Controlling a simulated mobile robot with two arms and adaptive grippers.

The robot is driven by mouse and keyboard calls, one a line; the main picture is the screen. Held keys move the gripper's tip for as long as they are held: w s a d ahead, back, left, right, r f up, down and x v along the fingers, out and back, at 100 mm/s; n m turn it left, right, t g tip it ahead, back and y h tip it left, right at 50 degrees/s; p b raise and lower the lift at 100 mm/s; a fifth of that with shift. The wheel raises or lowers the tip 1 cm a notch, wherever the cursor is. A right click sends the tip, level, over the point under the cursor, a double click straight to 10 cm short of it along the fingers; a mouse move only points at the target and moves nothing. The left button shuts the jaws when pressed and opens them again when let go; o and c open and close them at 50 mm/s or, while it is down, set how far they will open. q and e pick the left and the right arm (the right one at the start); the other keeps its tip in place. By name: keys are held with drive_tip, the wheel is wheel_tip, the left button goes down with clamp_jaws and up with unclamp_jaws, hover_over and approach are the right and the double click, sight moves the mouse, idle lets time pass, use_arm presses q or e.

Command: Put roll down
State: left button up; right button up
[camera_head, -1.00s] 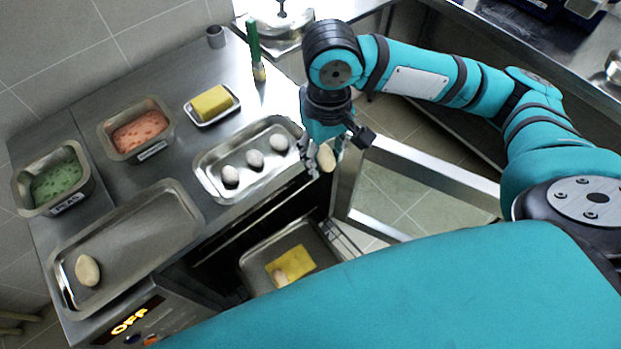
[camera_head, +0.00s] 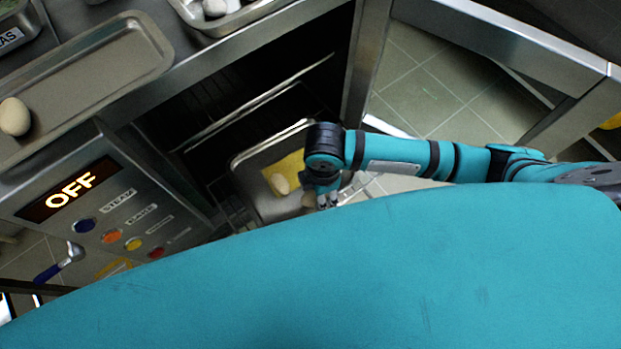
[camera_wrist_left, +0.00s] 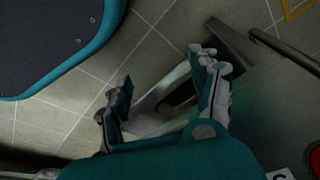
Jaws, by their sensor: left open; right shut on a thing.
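My right gripper (camera_head: 325,202) is shut on a pale roll (camera_head: 309,199), low over the right part of the oven tray (camera_head: 240,177). The roll is partly hidden by the gripper, and I cannot tell whether it touches the tray. Another roll (camera_head: 280,184) lies on the yellow sheet (camera_head: 292,164) in that tray. My left gripper (camera_wrist_left: 160,95) is open and empty in the left wrist view, above the tiled floor; it does not show in the head view.
The oven panel (camera_head: 97,203) reads OFF. On the counter, a tray (camera_head: 125,55) holds one roll (camera_head: 15,116), and another tray (camera_head: 262,8) is cut off at the top.

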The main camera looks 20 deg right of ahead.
drive_tip(key=f, duration=0.2)
drive_tip(key=s+f+n+b, duration=0.1)
drive_tip(key=f, duration=0.1)
drive_tip(key=a+f+n, duration=0.1)
drive_tip(key=f, duration=0.1)
drive_tip(key=shift+s+b, duration=0.4)
drive_tip(key=shift+a+f+n, duration=0.1)
drive_tip(key=shift+f+n, duration=0.2)
drive_tip(key=shift+n, duration=0.2)
drive_tip(key=w+d+b, duration=0.1)
drive_tip(key=w, duration=0.3)
drive_tip(key=w+d+f+b, duration=0.1)
drive_tip(key=w, duration=0.4)
drive_tip(key=w+d+b, duration=0.1)
drive_tip(key=w, duration=0.3)
drive_tip(key=shift+w+d+f, duration=0.25)
drive_tip(key=shift+w+d, duration=0.05)
drive_tip(key=shift+w+d+b, duration=0.15)
drive_tip(key=shift+w+b, duration=0.2)
drive_tip(key=shift+w, duration=0.3)
wheel_tip(320, 180, down, 4)
drive_tip(key=shift+w+r+b, duration=0.1)
drive_tip(key=shift+r+b, duration=0.15)
drive_tip(key=shift+b, duration=0.45)
use_arm(q)
wheel_tip(320, 180, up, 17)
drive_tip(key=w+t, duration=0.1)
drive_tip(key=w, duration=0.1)
drive_tip(key=shift+w+f, duration=0.2)
drive_tip(key=shift+w, duration=0.1)
